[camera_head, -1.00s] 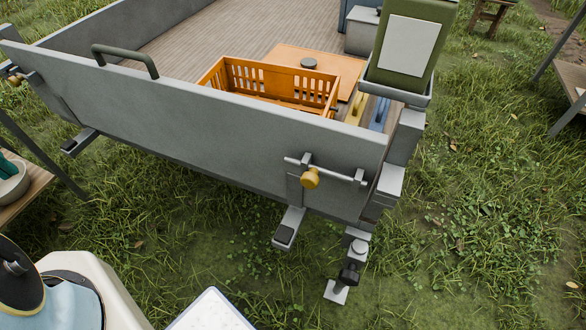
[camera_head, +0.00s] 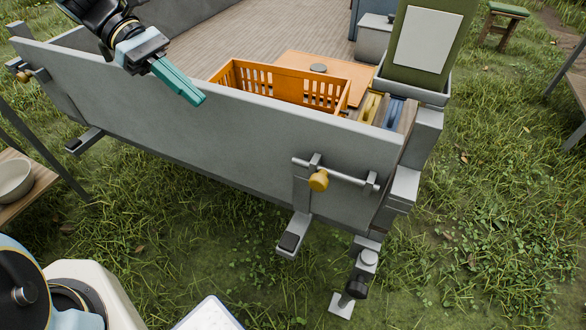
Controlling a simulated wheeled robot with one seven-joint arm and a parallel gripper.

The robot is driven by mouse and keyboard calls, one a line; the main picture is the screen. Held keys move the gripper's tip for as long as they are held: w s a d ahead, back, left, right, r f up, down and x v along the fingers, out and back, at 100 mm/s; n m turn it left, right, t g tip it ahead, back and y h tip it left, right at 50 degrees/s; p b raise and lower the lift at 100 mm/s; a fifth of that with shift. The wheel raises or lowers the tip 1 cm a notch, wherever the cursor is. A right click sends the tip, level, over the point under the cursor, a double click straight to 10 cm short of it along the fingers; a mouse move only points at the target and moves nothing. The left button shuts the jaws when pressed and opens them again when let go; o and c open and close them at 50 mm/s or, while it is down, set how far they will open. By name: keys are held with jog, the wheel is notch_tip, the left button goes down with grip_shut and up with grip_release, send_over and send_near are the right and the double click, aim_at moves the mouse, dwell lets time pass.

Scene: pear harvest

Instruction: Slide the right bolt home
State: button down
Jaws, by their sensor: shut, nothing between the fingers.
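The right bolt is a grey rod with a round yellow knob (camera_head: 318,180), held in brackets on the outer face of the grey tailgate (camera_head: 230,140) near its right end. Its rod runs right from the knob to a bracket near the tailgate's right edge. My gripper (camera_head: 198,98), with teal fingers, is at the tailgate's top edge, up and left of the knob and well apart from it. The fingers are shut and empty, pointing down and right. The left bolt (camera_head: 24,75) sits at the tailgate's far left end.
An orange slatted crate (camera_head: 285,90) stands on the trailer bed behind the tailgate. A green container with a white panel (camera_head: 428,38) stands at the right corner post. A jack leg (camera_head: 357,287) stands below it.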

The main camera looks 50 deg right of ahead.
aim_at(314, 176)
jog(key=s+r+p+x, duration=0.1)
jog(key=r+x, duration=0.1)
jog(key=x, duration=2)
jog(key=shift+s+d+p, duration=0.3)
jog(key=shift+s+d, duration=0.1)
jog(key=shift+s, duration=0.15)
jog(key=shift+s, duration=0.1)
jog(key=shift+s+d+r+b, duration=0.1)
jog(key=shift+s+d+b, duration=0.2)
jog(key=shift+s, duration=0.75)
jog(key=shift+s+d+b, duration=0.15)
jog(key=shift+s+d, duration=0.3)
jog(key=shift+s, duration=0.65)
